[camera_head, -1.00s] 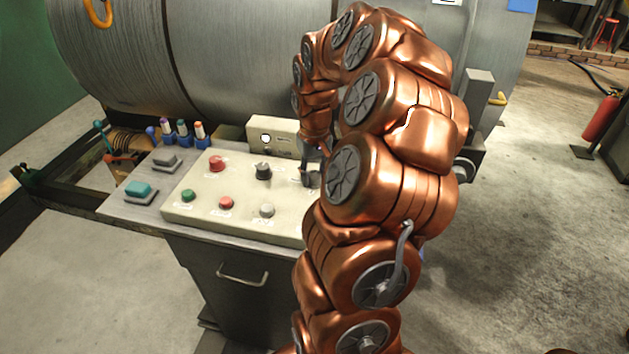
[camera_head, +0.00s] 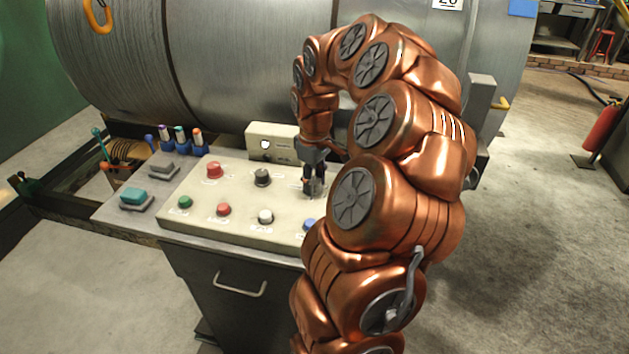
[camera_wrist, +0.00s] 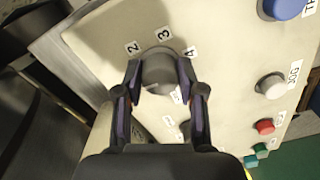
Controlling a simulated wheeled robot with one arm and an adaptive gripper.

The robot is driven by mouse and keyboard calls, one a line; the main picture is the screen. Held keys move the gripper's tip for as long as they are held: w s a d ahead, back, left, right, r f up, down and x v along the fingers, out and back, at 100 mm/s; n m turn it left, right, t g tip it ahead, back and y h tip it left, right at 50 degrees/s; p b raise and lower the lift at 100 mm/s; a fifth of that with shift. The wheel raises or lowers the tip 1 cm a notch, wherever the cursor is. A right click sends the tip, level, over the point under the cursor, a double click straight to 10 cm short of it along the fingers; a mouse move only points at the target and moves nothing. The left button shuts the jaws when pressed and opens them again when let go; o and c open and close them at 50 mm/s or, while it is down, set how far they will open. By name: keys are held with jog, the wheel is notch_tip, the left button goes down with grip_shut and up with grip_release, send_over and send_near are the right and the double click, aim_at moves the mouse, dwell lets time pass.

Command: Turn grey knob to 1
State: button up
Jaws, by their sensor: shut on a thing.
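Another label beside the knob is partly hidden, and I cannot read the knob's pointer. My gripper (camera_wrist: 159,82) has a finger on either side of the knob and is shut on it. In the head view my gripper (camera_head: 314,190) points down at the right part of the panel (camera_head: 240,210) and hides the knob.
A black knob (camera_head: 262,177) and a red button (camera_head: 214,170) stand left of my gripper. Green (camera_head: 185,202), red (camera_head: 223,209), white (camera_head: 265,216) and blue (camera_head: 309,225) buttons line the front. A beige box (camera_head: 271,142) stands behind. A large metal cylinder (camera_head: 260,60) fills the back.

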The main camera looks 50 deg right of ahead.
aim_at(314, 180)
jog(key=o, duration=1.1)
jog(key=shift+o, duration=0.2)
jog(key=shift+r, duration=0.1)
notch_tip(314, 180, up, 12)
dwell(0.3)
